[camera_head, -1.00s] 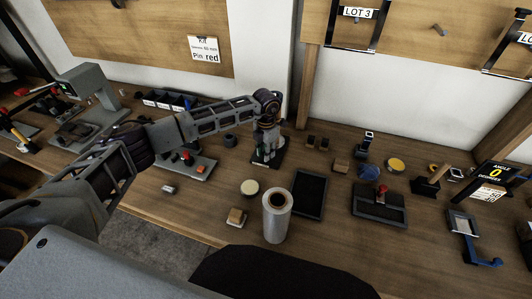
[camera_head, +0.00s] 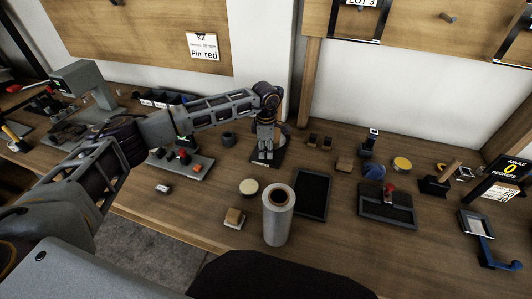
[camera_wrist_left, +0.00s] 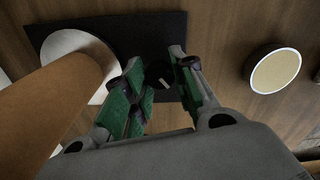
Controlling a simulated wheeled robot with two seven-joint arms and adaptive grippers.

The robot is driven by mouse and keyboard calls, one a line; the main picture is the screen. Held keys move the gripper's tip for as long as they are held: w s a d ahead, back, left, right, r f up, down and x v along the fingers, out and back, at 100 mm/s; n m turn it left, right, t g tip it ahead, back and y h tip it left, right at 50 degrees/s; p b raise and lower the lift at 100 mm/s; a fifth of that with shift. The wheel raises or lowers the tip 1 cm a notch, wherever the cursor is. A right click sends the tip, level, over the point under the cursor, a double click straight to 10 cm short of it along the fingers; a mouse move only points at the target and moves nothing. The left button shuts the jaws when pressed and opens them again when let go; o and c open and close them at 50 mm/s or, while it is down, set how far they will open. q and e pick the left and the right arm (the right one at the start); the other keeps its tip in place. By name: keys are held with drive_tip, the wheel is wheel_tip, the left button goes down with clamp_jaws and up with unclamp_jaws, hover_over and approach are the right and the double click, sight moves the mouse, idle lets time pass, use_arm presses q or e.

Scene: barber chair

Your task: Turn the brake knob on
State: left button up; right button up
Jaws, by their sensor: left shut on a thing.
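The brake knob (camera_wrist_left: 160,74) is a small dark knob with a pale mark on a black base plate (camera_wrist_left: 55,30). The base plate (camera_head: 275,160) also shows in the head view, under my left gripper. My left gripper (camera_head: 265,157) points straight down at the plate on the bench. In the left wrist view its green-padded fingers (camera_wrist_left: 165,92) are either side of the knob and shut on it. The knob is mostly hidden by the fingers, and its exact angle cannot be told. My right gripper is not in view.
A pale disc and a brown cylinder (camera_wrist_left: 60,95) stand on the plate's left part in the wrist view. A cream-topped round container (camera_wrist_left: 275,71), a clear roll (camera_head: 278,218) and a dark tray (camera_head: 312,195) are nearby. A wooden post (camera_head: 308,85) stands behind.

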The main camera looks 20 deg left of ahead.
use_arm(q)
drive_tip(key=m+b, duration=0.2)
drive_tip(key=m, duration=0.2)
drive_tip(key=shift+m+b, duration=0.6)
drive_tip(key=shift+m, duration=1.1)
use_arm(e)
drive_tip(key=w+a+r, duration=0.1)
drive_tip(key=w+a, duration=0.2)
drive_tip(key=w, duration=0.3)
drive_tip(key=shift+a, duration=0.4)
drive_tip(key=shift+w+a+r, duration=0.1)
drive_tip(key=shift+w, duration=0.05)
use_arm(q)
drive_tip(key=o, duration=1)
drive_tip(key=shift+o, duration=0.2)
wheel_tip(320, 180, up, 12)
drive_tip(key=shift+r, duration=0.1)
